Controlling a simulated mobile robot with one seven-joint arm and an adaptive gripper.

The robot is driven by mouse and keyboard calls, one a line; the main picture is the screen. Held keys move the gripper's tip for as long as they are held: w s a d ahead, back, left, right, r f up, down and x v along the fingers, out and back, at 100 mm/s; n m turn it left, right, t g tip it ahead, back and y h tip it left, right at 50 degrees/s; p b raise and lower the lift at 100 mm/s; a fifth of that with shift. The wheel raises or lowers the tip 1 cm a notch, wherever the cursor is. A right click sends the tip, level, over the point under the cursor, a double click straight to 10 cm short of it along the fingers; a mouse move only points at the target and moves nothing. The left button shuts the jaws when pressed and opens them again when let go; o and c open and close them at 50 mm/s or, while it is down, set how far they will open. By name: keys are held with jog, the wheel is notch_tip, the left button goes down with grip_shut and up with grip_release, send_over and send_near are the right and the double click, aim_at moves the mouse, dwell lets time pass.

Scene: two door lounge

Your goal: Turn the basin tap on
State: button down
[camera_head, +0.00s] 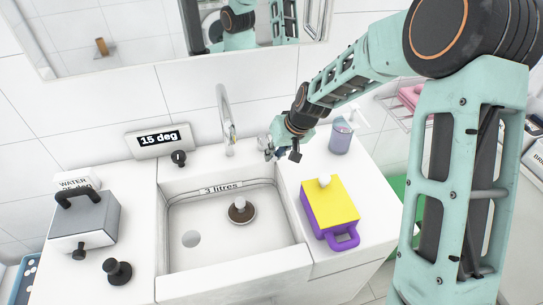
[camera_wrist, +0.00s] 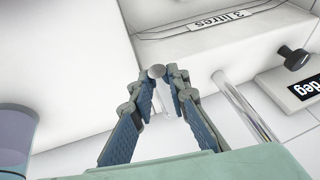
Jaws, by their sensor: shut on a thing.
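The basin tap's chrome spout (camera_head: 226,120) rises behind the white basin (camera_head: 185,262) and curves over it. The spout also shows in the wrist view (camera_wrist: 247,108), right of my gripper. My gripper (camera_head: 275,149) is at the back right of the basin, beside the spout. In the wrist view my gripper (camera_wrist: 160,92) has its two blue-padded fingers shut on a small pale lever with a round grey end (camera_wrist: 156,71), which appears to be the tap handle. The fingers partly hide the lever. I see no water running from the spout.
A "15 deg" display (camera_head: 160,140) and grey container (camera_head: 85,220) are left.

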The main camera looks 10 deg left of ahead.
jog(key=shift+w+d+n+g+b, duration=0.4)
jog(key=shift+w+d+n, duration=0.2)
jog(key=shift+d+n, duration=0.25)
jog(key=shift+w+d+n+g+y, duration=0.2)
jog(key=shift+w+d+n+g, duration=0.3)
jog(key=shift+n, duration=0.35)
jog(key=shift+w+d+n+g+y, duration=0.25)
jog(key=shift+w+n, duration=0.3)
jog(key=shift+n, duration=0.25)
jog(key=c, duration=1.8)
grip_release()
jog(key=shift+c, duration=0.2)
jog(key=shift+r, duration=0.1)
jog(key=v, duration=1.1)
jog(key=shift+r, duration=0.4)
jog(key=shift+s+d, duration=0.1)
jog(key=shift+d, duration=0.05)
